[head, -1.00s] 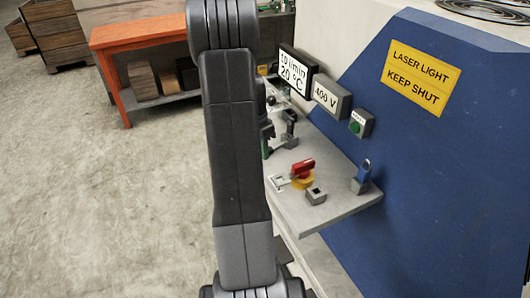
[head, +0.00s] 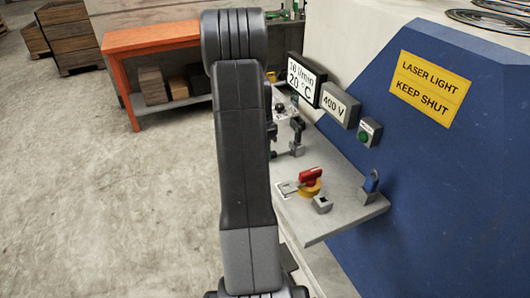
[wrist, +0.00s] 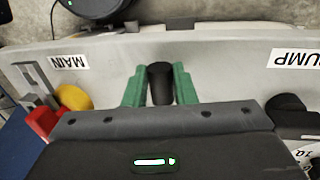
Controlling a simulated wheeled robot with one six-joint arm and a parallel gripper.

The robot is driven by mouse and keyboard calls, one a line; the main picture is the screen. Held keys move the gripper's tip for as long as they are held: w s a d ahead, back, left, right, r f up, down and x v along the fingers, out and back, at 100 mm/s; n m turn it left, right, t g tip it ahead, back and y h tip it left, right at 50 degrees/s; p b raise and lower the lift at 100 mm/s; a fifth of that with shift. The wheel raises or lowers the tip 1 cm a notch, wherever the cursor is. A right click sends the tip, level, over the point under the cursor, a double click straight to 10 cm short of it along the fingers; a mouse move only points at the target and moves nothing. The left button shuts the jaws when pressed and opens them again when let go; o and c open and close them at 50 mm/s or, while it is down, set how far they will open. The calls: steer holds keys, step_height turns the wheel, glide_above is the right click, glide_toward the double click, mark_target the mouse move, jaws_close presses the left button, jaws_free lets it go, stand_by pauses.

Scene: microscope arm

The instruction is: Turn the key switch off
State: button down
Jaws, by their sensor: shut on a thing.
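In the wrist view, my gripper (wrist: 159,74) has its two green fingers on either side of a black upright piece (wrist: 160,88). The fingers are shut on this piece, which I take for the key of the key switch. The piece stands between a MAIN label (wrist: 67,62) and a PUMP label (wrist: 297,58), both upside down in the picture. The base of the switch is hidden by my gripper's body. In the head view, my arm covers most of this spot and the key cannot be made out.
The blue cabinet (head: 440,190) stands at the right.

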steer(key=shift+w+r, duration=0.1)
steer(key=c, duration=1.2)
jaws_free()
steer(key=r, duration=0.4)
steer(key=w+r, duration=0.1)
steer(key=r, duration=0.4)
steer(key=w+a+r+b, duration=0.1)
steer(key=r, duration=0.3)
steer(key=shift+w+r, duration=0.25)
steer(key=s+f, duration=0.1)
steer(key=f, duration=0.8)
steer(key=s+d+f+p, duration=0.1)
steer(key=f, duration=0.3)
steer(key=shift+s+f, duration=0.3)
steer(key=shift+f, duration=0.05)
